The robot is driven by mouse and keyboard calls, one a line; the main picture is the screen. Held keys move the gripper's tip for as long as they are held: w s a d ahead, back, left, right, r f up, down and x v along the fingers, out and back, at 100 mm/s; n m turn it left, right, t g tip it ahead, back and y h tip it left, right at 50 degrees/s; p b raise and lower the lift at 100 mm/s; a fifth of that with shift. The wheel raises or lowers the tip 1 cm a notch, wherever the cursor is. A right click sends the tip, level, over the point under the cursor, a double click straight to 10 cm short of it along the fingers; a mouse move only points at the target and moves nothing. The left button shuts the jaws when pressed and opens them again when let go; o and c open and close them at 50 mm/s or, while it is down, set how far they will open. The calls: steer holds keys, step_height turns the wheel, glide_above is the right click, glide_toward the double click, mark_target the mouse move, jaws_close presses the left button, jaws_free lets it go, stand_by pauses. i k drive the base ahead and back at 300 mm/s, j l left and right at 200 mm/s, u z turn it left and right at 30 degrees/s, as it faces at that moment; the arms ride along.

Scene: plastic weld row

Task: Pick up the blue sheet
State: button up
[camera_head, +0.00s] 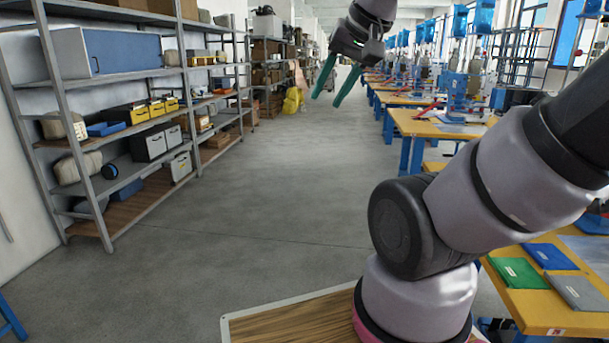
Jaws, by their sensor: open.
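The blue sheet (551,256) lies flat on the near yellow table at the lower right. It is a flat blue piece with a small pale label. A green sheet (518,273) lies to its left and a grey sheet (578,291) lies in front of it. My gripper (336,88) is high at the top middle, over the aisle and far from the blue sheet. Its two green fingers are apart with nothing between them. My arm crosses the right side of the view and hides part of the table.
Metal shelves (103,75) with boxes and bins line the left wall. A row of yellow work tables (436,124) with machines runs back along the right. The grey floor (255,190) of the aisle between them is clear. The near yellow table (540,310) stands close at my right.

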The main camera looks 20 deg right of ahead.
mark_target(547, 256)
steer(key=i+l+z, duration=0.1)
steer(key=i+z, duration=0.15)
steer(key=z, duration=0.2)
steer(key=i+z, duration=0.3)
steer(key=z, duration=0.2)
steer(key=i+z, duration=0.3)
steer(key=z, duration=0.15)
steer(key=i+j+z, duration=0.25)
steer(key=z, duration=0.2)
steer(key=i+j+z, duration=0.2)
steer(key=z, duration=0.3)
steer(key=i+j+z, duration=0.25)
steer(key=j+z, duration=0.15)
steer(key=j, duration=0.15)
steer(key=i+j+z, duration=0.2)
steer(key=j+z, duration=0.2)
steer(key=j, duration=0.2)
steer(key=i+j+z, duration=0.1)
steer(key=j+z, duration=0.25)
steer(key=j, duration=0.25)
steer(key=j+z, duration=0.4)
steer(key=j, duration=0.25)
steer(key=j+z, duration=0.1)
steer(key=j, duration=0.35)
steer(key=k, duration=0.05)
